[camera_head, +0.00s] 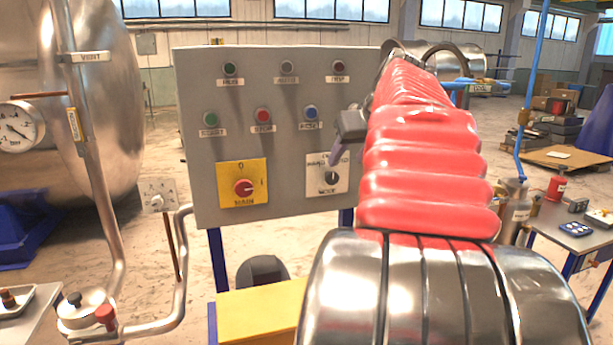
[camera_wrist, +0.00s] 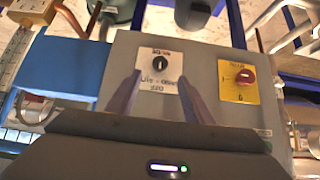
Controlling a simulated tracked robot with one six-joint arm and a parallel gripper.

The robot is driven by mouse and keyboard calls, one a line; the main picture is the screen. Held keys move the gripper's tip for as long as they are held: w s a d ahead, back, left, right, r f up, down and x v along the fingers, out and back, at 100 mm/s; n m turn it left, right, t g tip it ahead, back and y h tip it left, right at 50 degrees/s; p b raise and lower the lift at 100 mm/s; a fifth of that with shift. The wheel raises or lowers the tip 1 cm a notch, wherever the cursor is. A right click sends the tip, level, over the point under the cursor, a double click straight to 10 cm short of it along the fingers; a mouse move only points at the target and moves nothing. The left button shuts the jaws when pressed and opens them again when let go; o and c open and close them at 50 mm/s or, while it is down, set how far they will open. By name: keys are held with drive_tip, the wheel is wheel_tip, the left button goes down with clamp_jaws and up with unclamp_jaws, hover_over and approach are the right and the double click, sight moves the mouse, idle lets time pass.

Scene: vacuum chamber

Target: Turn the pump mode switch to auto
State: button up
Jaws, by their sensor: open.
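The pump mode switch (camera_head: 331,177) is a small round black knob on a white plate at the lower right of the grey control panel (camera_head: 285,200). The plate reads MODE below the knob; its upper lettering is partly covered by my gripper (camera_head: 337,155). In the wrist view the knob (camera_wrist: 159,63) appears upside down, with a pale, roughly upright pointer line. My gripper (camera_wrist: 158,82) is open and empty there. Its two purplish fingers stand left and right of the plate, with the knob between and slightly beyond their tips. I cannot tell whether they touch the panel.
A red main switch (camera_head: 243,187) on a yellow plate sits left of the mode switch. Push buttons and lamps fill the panel above. A pipe (camera_head: 182,250) stands left of the panel, and a side table (camera_head: 575,232) with small items is at right.

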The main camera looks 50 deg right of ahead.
sight(334, 178)
drive_tip(key=x, duration=1.1)
drive_tip(key=shift+w+d+f, duration=0.15)
drive_tip(key=shift+w+f, duration=0.05)
drive_tip(key=shift+c, duration=0.2)
drive_tip(key=c, duration=0.9)
drive_tip(key=shift+s+d, duration=0.1)
drive_tip(key=shift+d, duration=0.1)
drive_tip(key=shift+c, duration=0.4)
drive_tip(key=shift+a, duration=0.1)
